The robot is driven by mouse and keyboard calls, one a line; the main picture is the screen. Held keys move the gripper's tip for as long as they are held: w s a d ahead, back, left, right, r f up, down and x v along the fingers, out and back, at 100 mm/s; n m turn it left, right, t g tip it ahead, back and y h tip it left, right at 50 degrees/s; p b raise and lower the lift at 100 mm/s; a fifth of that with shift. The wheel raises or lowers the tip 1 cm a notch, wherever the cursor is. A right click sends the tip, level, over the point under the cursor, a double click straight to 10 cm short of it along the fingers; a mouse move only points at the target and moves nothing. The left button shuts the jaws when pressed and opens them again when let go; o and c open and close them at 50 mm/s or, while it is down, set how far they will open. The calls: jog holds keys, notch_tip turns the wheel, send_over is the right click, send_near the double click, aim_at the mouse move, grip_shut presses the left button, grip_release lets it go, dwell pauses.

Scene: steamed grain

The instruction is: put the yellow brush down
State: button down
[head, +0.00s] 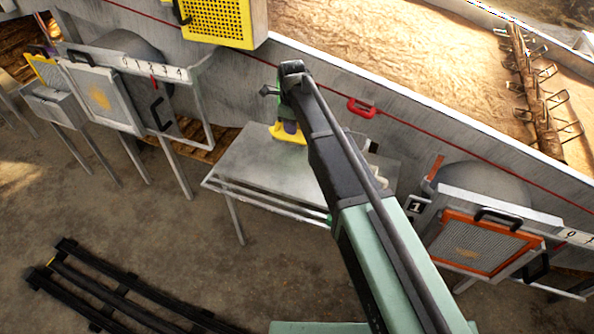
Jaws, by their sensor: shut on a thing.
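The yellow brush (289,136) shows in the head view at the back of a grey metal table, near the wall. My gripper (286,123) is at the far end of my arm, mostly hidden behind the arm links. It is shut on the brush, whose yellow part shows below it. I cannot tell whether the brush touches the table top or is held just above it.
The grey metal table (252,170) looks bare on its left side; my arm hides part of its right. An orange-framed mesh panel (487,246) stands at right, a white-framed one (100,97) at left. A red handle (362,108) is on the wall.

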notch_tip(320, 180, down, 15)
jog(key=b, duration=1.2)
jog(key=shift+r, duration=0.35)
jog(key=shift+f, duration=0.25)
jog(key=c, duration=0.9)
grip_release()
jog(key=shift+r, duration=0.1)
notch_tip(320, 180, up, 13)
jog(key=p, duration=1.2)
jog(key=shift+p, duration=0.35)
jog(key=shift+f, duration=0.35)
